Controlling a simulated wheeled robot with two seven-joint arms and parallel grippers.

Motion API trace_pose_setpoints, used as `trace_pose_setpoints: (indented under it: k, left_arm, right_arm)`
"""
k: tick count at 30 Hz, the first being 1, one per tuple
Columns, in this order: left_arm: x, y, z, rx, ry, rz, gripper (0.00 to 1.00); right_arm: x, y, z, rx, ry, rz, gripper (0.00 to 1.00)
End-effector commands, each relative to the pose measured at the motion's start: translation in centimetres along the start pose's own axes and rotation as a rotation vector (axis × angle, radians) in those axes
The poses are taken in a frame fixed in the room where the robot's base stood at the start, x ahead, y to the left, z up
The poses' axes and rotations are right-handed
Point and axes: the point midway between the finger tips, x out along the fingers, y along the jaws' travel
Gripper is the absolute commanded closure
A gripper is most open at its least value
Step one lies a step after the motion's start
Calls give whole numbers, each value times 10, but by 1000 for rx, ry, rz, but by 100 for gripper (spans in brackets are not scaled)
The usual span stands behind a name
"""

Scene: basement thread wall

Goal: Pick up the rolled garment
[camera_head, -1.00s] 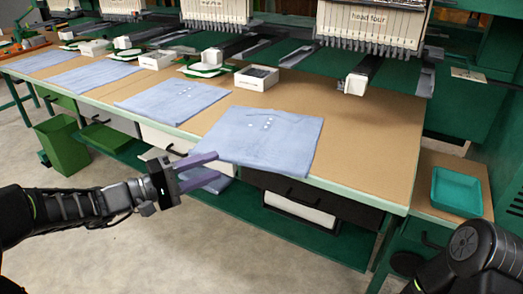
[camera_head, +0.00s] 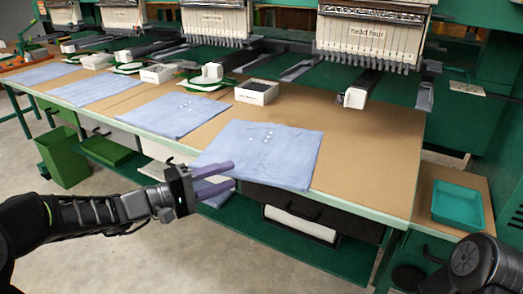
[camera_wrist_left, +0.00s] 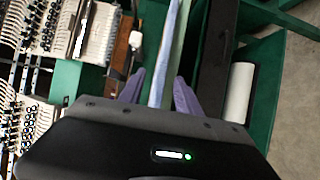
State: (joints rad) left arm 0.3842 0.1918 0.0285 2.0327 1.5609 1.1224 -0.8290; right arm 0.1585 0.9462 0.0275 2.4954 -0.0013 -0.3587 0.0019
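A light blue garment (camera_head: 262,153) with small white marks lies flat at the table's front edge, nearest my left arm. My left gripper (camera_head: 233,176) is open and empty, its two purple fingers one above the other at that garment's front left edge. In the left wrist view the fingers (camera_wrist_left: 158,88) stand apart, with a pale blue edge between them; contact cannot be told. A white roll-like thing (camera_head: 300,224) lies below the table; it also shows in the left wrist view (camera_wrist_left: 239,92). I cannot tell whether it is the rolled garment. My right gripper is not in view.
The tan table (camera_head: 370,170) holds several more flat blue garments, with embroidery heads (camera_head: 370,40) behind. A green shelf (camera_head: 255,226) runs below. A teal tray (camera_head: 458,204) stands right, a green bin (camera_head: 64,156) left. The floor in front is clear.

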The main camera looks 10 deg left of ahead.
Motion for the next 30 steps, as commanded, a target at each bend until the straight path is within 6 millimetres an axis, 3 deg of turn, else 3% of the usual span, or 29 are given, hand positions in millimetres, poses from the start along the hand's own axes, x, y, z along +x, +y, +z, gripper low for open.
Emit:
trace_pose_setpoints:
  k: [6,9,27,30]
  left_arm:
    - [32,-1,0,1,-4,1,60]
    - [39,0,0,1,-2,0,60]
    - [40,0,0,1,-1,0,60]
    - [40,0,0,1,-1,0,68]
  right_arm:
    - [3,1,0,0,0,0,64]
    - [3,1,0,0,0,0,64]
    - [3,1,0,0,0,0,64]
    - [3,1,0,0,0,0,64]
